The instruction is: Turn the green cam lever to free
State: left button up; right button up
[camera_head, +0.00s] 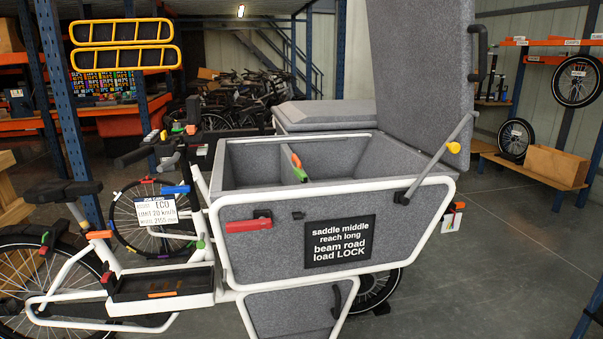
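Several small green parts show on the white cargo bike, and I cannot tell for sure which is the cam lever. One green piece (200,243) sits on the frame tube beside the job card. Another green part (191,129) is up at the handlebar. A small green piece (45,237) is at the far left below the saddle (63,190). A green and orange handle (298,166) stands at the divider inside the grey cargo box (290,205). Neither of my grippers is in view.
The box lid (420,75) stands open, held by a strut with a yellow knob (453,147). A red handle (248,225) is on the box side. A job card (157,210) hangs by the front wheel. A black tray (162,284) is low on the frame. Floor at right is clear.

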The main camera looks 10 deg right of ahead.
aim_at(296, 171)
jog(key=z, duration=1.5)
jog(key=i, duration=1.4)
jog(key=u, duration=2.05)
